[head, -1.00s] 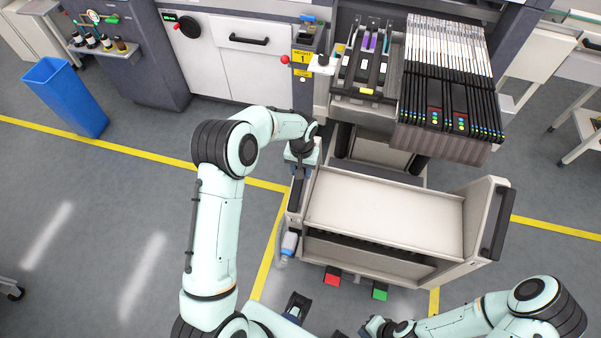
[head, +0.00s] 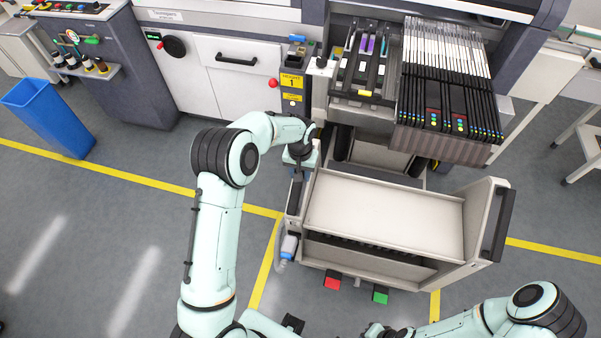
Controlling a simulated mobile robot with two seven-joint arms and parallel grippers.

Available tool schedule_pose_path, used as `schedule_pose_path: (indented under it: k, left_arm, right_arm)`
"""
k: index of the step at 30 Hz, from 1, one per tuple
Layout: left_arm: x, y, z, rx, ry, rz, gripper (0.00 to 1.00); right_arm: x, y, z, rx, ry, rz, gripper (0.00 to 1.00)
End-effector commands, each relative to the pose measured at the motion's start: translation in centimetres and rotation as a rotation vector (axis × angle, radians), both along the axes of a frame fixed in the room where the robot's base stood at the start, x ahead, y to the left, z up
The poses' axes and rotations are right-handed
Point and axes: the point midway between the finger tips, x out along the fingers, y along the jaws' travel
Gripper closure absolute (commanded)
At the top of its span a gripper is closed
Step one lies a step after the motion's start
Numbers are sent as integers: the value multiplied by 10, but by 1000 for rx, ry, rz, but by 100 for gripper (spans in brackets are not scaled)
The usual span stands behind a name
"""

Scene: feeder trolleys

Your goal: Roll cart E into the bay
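The cart (head: 385,212), which I take as cart E, is a pale trolley with a flat top and dark side handles. My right gripper (head: 372,330) is low at the bottom edge, apart from the right handle (head: 497,222).
Red (head: 332,283) and green (head: 380,294) pedals stick out at the cart's near foot. Yellow lines (head: 265,262) mark the floor. A blue bin (head: 48,118) stands far left; the left floor is clear.

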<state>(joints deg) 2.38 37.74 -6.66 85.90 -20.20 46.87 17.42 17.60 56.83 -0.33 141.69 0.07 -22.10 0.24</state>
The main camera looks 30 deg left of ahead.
Motion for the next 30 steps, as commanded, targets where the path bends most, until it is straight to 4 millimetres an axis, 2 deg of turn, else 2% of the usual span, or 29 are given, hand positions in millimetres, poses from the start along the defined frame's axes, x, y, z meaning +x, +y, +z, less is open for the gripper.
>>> schedule_pose_path:
  k: [14,15,17,26,30]
  left_arm:
    - [-5,-2,1,-5,16,-1,100]
    - [-5,-2,1,-5,16,0,58]
    - [-5,-2,1,-4,17,0,40]
    - [-4,-1,1,-3,14,0,40]
    - [-3,-1,13,-2,10,0,40]
  right_arm:
    - [0,0,0,0,0,0,100]
    - [0,0,0,0,0,0,100]
    - [0,0,0,0,0,0,100]
    - [0,0,0,0,0,0,100]
    - [0,0,0,0,0,0,100]
